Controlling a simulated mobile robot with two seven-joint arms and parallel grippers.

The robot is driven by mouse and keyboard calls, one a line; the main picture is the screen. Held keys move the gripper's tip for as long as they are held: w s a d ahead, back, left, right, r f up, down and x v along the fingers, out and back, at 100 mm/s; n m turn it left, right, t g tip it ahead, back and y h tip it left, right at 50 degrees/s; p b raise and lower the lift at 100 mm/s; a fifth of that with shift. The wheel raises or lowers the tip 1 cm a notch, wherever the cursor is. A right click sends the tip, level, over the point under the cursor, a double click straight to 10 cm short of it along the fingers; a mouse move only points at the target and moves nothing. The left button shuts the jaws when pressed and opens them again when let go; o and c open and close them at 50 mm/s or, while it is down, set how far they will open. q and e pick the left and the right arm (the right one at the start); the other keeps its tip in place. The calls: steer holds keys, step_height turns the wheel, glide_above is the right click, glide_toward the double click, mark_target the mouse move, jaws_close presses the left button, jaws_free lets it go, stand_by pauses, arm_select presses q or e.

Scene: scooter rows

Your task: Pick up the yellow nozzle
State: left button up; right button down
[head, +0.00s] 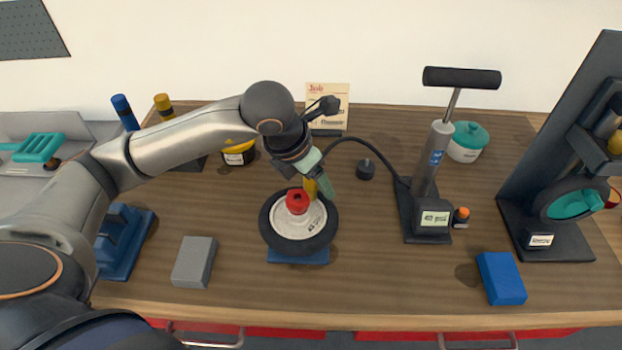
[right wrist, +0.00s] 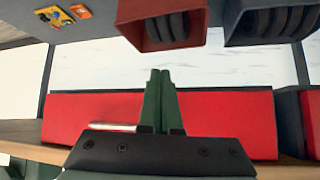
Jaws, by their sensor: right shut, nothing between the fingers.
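The yellow nozzle (head: 310,189) shows in the head view just behind the red hub cap (head: 297,201) of the small wheel (head: 283,224). A black hose (head: 363,144) runs from the floor pump (head: 430,185) towards it. My left gripper (head: 318,184) points down at the nozzle, with its green fingers right beside it. The fingers partly hide the nozzle and the hose end, so I cannot tell whether they are shut on it. In the right wrist view my right gripper (right wrist: 160,100) is shut and empty, away from the nozzle.
The wheel rests on a blue stand (head: 298,257). A grey block (head: 195,262) and a blue block (head: 501,278) lie near the table's front edge. A dark upright stand (head: 560,150) is at the right.

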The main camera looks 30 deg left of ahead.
arm_select(q)
steer(key=shift+w+d+f, duration=0.1)
steer(key=shift+w+f, duration=0.1)
steer(key=shift+f, duration=0.25)
jaws_close()
stand_by(0.4)
